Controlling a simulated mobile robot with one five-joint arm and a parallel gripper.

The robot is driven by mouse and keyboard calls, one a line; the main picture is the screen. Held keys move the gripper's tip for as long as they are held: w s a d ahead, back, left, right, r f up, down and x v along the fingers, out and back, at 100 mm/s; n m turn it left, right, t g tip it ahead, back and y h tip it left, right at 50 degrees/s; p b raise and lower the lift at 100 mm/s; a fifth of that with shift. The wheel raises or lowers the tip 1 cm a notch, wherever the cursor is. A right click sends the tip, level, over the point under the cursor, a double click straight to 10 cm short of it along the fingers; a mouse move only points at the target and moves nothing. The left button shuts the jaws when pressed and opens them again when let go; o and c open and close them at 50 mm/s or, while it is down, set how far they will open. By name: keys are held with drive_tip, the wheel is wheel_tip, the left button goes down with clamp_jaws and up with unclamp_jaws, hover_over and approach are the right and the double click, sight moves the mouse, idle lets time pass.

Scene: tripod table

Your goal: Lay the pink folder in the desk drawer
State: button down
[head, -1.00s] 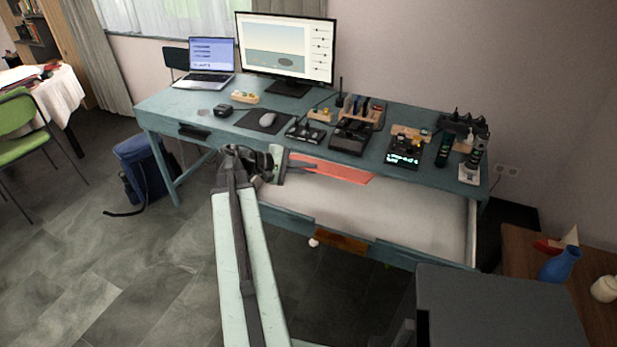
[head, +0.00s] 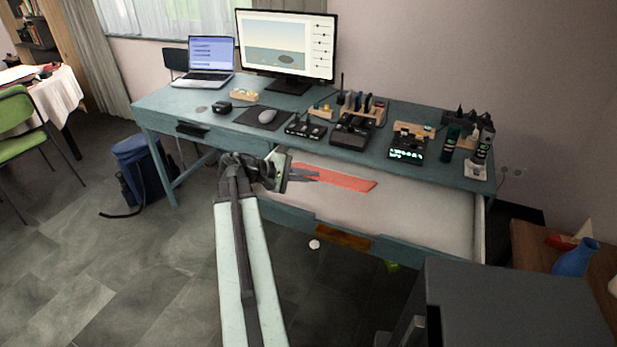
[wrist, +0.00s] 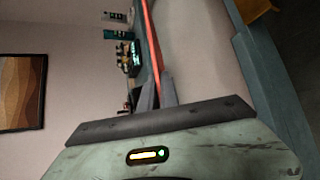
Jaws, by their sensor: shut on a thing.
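The pink folder (head: 345,178) is a flat reddish-pink sheet, seen nearly level in the head view. It reaches out to the right from my gripper (head: 312,174), which is shut on its left end. In the wrist view the folder (wrist: 153,45) shows edge-on as a thin red strip running out from between the fingers (wrist: 160,95). The desk drawer (head: 420,218) is pulled wide open under the desktop, with a pale, empty-looking inside. The folder is over the drawer's left and back part in the head view. I cannot tell how high it is above the drawer floor.
The blue-green desk (head: 462,178) carries a laptop (head: 205,62), a monitor (head: 287,45), a mouse (head: 268,116) and several gadgets along its front. A dark grey box-like surface (head: 510,305) is at lower right. A blue bag (head: 143,168) stands on the floor at left.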

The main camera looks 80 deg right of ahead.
drive_tip(key=d+f+b, duration=0.4)
drive_tip(key=f, duration=0.1)
drive_tip(key=shift+s+f+b, duration=0.35)
drive_tip(key=shift+b, duration=0.05)
drive_tip(key=c, duration=1.5)
unclamp_jaws()
drive_tip(key=p+v, duration=0.3)
drive_tip(key=v, duration=0.4)
drive_tip(key=shift+w+a+r, duration=0.15)
drive_tip(key=shift+w+a, duration=0.05)
drive_tip(key=shift+w, duration=0.15)
